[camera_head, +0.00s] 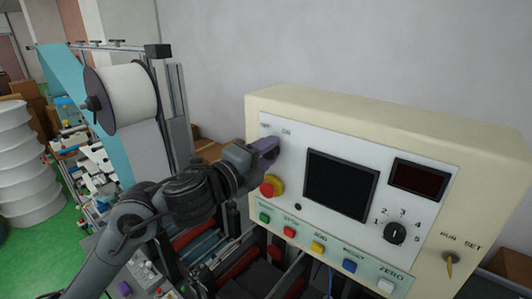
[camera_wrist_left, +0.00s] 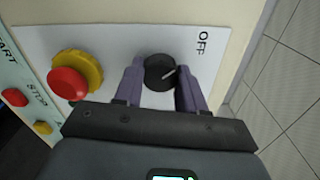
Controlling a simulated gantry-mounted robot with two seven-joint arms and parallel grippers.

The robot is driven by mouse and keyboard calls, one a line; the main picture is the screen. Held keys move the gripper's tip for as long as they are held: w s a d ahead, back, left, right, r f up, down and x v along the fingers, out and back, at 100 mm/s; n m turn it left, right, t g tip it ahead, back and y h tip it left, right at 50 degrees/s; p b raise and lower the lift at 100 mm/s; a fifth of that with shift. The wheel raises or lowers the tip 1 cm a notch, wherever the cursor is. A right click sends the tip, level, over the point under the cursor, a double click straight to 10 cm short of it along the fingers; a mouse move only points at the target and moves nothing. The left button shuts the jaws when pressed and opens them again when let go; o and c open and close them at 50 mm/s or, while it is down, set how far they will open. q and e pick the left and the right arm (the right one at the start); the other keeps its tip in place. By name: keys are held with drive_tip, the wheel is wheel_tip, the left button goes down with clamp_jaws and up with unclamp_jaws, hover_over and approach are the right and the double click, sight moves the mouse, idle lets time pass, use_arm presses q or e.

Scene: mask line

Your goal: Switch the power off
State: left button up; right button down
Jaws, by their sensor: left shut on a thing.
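The power knob (camera_wrist_left: 158,73) is a round black dial on the white front plate of the control box (camera_head: 400,125). In the left wrist view its pale pointer mark slants toward the upper right, and the word OFF is printed to the upper right of it. My left gripper (camera_wrist_left: 160,84) has its two purple fingers on either side of the knob, shut on it. In the head view my left gripper (camera_head: 267,148) is at the plate's upper left, under the ON label, and hides the knob. My right gripper is not in view.
A red and yellow emergency button (camera_head: 271,187) sits just below the gripper. The box also has a dark screen (camera_head: 341,184), a selector dial (camera_head: 395,232), a row of coloured buttons and a key switch (camera_head: 450,262). A white roll (camera_head: 127,95) stands to the left.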

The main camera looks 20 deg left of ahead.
use_arm(q)
drive_tip(key=o, duration=1.1)
drive_tip(key=shift+c, duration=0.2)
drive_tip(key=shift+s, duration=0.15)
drive_tip(key=shift+s+a, duration=0.15)
drive_tip(key=shift+s, duration=0.05)
drive_tip(key=b+v, duration=0.1)
drive_tip(key=v, duration=0.9)
